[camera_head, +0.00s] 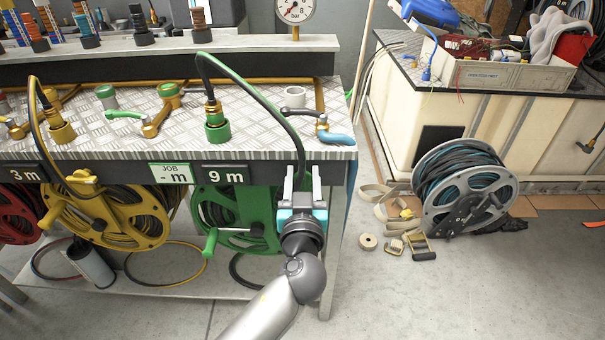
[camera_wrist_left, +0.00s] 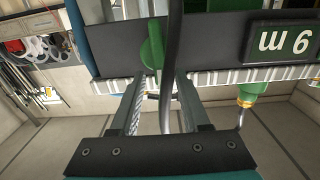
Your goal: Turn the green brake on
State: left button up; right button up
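The green brake is most likely the green lever (camera_wrist_left: 152,50) on the dark front bar in the left wrist view, which appears upside down. I cannot make it out in the head view, where my gripper and a black hose cover that area. My left gripper (camera_head: 302,172) is open in front of the bar, to the right of the green hose reel (camera_head: 245,205) and the 9 m sign (camera_head: 227,174). In the left wrist view my left gripper (camera_wrist_left: 158,84) points at the lever, with the hose (camera_wrist_left: 173,70) crossing between the fingers. I see no contact with the lever. My right gripper is not in view.
The bench (camera_head: 250,138) carries valves and green fittings above the bar. A yellow reel (camera_head: 110,215) stands left of the green one. A grey reel (camera_head: 465,185) and small loose parts lie on the floor at right. Floor is free in front of them.

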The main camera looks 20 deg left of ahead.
pick_arm(q)
jog(key=c, duration=0.7)
grip_shut()
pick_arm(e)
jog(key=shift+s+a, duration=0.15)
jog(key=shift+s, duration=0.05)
